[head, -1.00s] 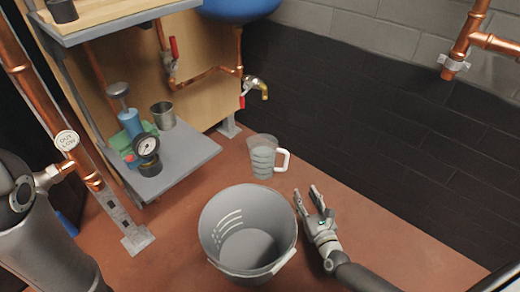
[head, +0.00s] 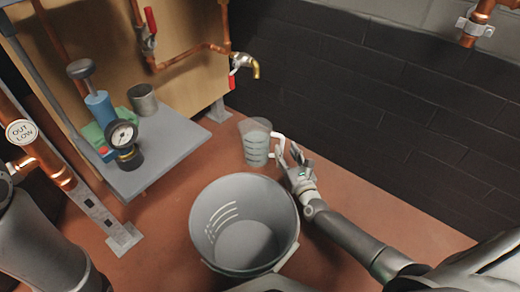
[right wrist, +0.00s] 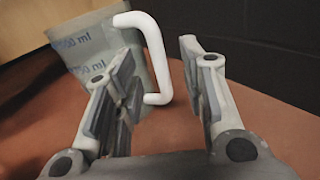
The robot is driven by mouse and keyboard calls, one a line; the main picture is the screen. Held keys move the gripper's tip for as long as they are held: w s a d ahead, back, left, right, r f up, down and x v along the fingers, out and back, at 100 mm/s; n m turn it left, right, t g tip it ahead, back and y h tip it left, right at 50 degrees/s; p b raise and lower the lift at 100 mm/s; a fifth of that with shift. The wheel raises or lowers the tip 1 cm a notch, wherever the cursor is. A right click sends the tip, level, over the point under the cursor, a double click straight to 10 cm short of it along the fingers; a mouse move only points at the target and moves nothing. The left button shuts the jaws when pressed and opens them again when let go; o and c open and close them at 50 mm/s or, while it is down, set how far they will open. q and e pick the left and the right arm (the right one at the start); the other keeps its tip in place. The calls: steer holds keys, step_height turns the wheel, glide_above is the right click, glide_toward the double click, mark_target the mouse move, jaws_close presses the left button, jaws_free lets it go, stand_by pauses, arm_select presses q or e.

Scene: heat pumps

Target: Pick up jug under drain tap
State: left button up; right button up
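The jug (head: 256,144) is clear with dark measuring marks and a white handle on its right. It stands upright on the red floor, below and a little right of the brass drain tap (head: 246,65) with its red lever. My right gripper (head: 290,158) is just right of the jug, beside the handle. In the right wrist view the jug (right wrist: 95,50) is ahead, and its white handle (right wrist: 155,60) shows between the open fingers (right wrist: 160,95). The fingers are apart and not closed on the handle. My left gripper is not in view.
A grey bucket (head: 245,225) stands close in front of the jug and left of my right arm. A grey shelf (head: 170,165) holds a metal cup (head: 143,99) and a pump with a gauge (head: 123,134). The dark brick wall (head: 380,90) is behind. Floor on the right is clear.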

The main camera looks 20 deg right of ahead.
steer(key=shift+w+f+b, duration=0.15)
steer(key=shift+w+b, duration=0.25)
steer(key=shift+w, duration=1)
steer(key=shift+c, duration=0.5)
jaws_close()
steer(key=shift+r, duration=0.2)
